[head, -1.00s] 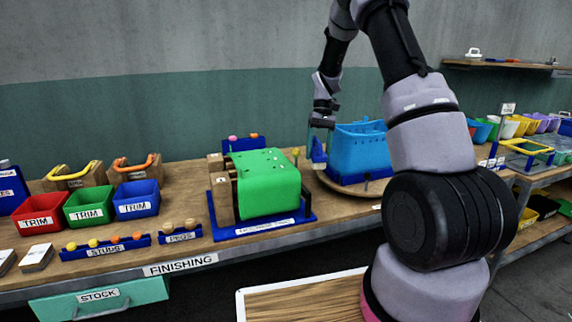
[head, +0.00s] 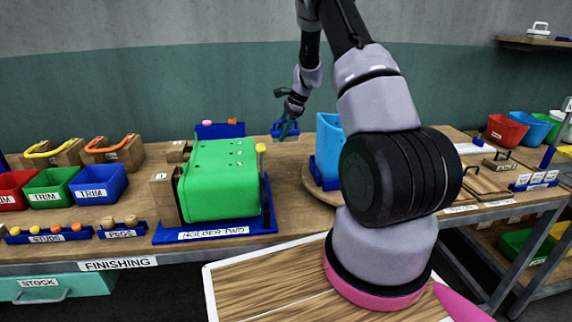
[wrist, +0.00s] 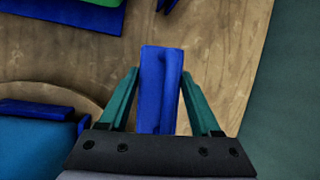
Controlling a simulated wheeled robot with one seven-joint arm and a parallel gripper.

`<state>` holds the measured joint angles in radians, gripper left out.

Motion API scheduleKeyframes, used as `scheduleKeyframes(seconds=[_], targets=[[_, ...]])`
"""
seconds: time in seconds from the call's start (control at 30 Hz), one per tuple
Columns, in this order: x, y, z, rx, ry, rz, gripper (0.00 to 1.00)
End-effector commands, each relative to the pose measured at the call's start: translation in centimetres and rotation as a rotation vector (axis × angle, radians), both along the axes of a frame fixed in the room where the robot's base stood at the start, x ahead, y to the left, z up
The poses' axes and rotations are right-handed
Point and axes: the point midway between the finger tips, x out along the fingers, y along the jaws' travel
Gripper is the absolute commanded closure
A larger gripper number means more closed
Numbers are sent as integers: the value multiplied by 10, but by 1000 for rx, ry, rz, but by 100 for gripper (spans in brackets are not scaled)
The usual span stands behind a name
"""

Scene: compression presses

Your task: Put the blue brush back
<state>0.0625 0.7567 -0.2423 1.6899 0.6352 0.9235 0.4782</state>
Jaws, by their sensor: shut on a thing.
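The blue brush (head: 281,128) is in my gripper (head: 287,133), above the back of the bench, right of and behind the green block in the holder. In the wrist view, the brush (wrist: 158,100) is a plain blue bar between the two teal fingers of my gripper (wrist: 160,76). My gripper is shut on it. The wood bench top lies beyond it in that view. The head view shows the brush small, and its lower side is hard to make out.
A green block (head: 218,178) sits in a blue holder labelled HOLDER TWO (head: 228,232). A light blue bin (head: 329,138) stands right of my gripper, partly hidden by my arm. A small blue rack (head: 220,130) is at the back. Trim bins (head: 98,183) stand left.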

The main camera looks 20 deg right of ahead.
Motion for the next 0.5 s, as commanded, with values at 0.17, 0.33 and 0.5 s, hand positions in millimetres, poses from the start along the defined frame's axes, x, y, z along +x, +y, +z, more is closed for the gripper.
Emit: scheduleKeyframes(seconds=[0.17, 0.33, 0.5], targets=[[7, -9, -19, 2, 3, -120, 88], [8, -9, -51, 3, 3, -123, 88], [8, -9, -67, 2, 1, -120, 88]])
